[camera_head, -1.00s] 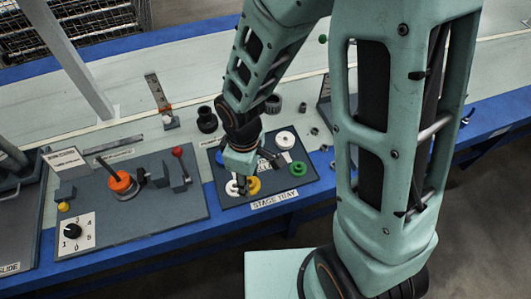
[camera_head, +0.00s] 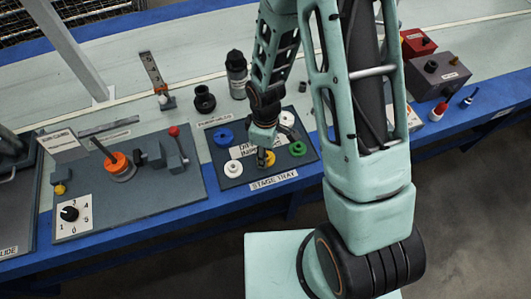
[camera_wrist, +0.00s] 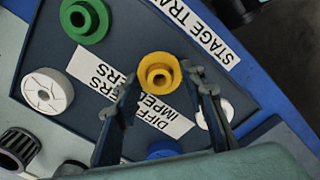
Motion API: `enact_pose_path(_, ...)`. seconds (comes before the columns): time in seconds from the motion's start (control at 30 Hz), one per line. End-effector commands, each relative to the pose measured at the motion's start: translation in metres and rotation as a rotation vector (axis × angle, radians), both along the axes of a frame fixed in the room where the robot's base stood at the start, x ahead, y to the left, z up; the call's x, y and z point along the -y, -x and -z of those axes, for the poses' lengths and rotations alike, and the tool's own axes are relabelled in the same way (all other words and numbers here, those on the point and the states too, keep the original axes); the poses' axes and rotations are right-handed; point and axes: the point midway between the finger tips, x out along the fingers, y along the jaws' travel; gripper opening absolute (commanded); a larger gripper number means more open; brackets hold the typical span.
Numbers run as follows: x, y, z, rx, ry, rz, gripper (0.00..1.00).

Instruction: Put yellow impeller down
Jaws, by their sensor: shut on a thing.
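The yellow impeller (camera_head: 268,160) is a round flanged part with a hollow hub. It shows clearly in the wrist view (camera_wrist: 158,66), hub facing the camera. My gripper (camera_head: 263,156) is shut on it, with one finger on each side in the wrist view (camera_wrist: 164,82). They are over the front middle of the dark stage tray (camera_head: 231,183). I cannot tell whether the impeller touches the tray. A white label (camera_wrist: 165,118) lies under and beside the fingers.
On the tray are a green part (camera_head: 298,149), a blue part (camera_head: 224,135), a white part (camera_head: 233,170) at front left and another white part (camera_head: 287,119) at the back. A dark panel with an orange part (camera_head: 116,162) stands left.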

Motion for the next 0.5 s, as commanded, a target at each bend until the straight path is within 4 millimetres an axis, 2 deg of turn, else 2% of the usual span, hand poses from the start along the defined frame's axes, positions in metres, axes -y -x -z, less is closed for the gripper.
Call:
enact_pose_path(0.33,0.0001,-0.0003,0.0045,0.001,0.000,0.000,0.03)
enact_pose_path(0.37,0.0001,-0.0003,0.0028,0.001,0.000,0.000,0.41)
enact_pose_path(0.5,0.0002,-0.0002,0.0025,0.000,0.000,0.000,0.55)
